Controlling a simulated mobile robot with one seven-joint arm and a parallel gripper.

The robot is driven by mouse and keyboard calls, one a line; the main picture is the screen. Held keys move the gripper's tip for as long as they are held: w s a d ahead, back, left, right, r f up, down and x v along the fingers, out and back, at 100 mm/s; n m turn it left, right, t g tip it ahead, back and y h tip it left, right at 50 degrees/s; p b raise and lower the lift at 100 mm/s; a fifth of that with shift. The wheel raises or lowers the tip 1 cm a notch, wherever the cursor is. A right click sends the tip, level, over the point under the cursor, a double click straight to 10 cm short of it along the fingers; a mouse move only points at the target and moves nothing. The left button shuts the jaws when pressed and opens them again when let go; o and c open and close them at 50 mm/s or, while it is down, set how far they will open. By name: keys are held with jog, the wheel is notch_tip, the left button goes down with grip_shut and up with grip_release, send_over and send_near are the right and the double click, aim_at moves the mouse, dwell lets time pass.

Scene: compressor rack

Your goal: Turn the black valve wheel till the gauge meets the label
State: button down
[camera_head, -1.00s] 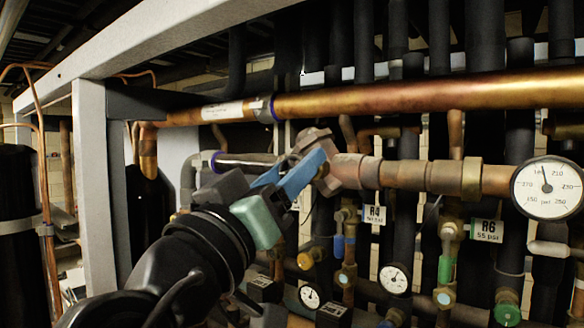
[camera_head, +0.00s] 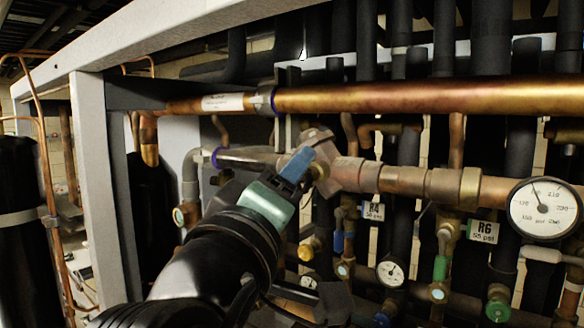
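My gripper (camera_head: 300,165) is at the middle of the view, its blue finger part against or just in front of the bronze valve body on the copper pipe (camera_head: 343,173). My wrist hides much of the area behind it. Finger opening and any grip do not show. I cannot make out a black valve wheel; it may be behind my gripper. A large white dial gauge (camera_head: 543,208) is at the right, its needle pointing roughly up. A smaller gauge (camera_head: 390,272) sits lower. Labels R4 50 psi (camera_head: 372,211) and R6 55 psi (camera_head: 482,231) hang on the pipes.
A thick copper pipe (camera_head: 430,97) runs across above my gripper. A grey frame post (camera_head: 103,180) and beam stand at the left. Black insulated pipes fill the back. A yellow knob (camera_head: 306,252) and green knob (camera_head: 498,310) are lower down.

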dwell(0.5)
jog(key=shift+c, duration=1.5)
grip_release()
jog(key=shift+s, duration=0.15)
jog(key=b+v, duration=0.6)
jog(key=v, duration=0.6)
jog(key=shift+s, duration=0.35)
jog(key=shift+a, duration=0.15)
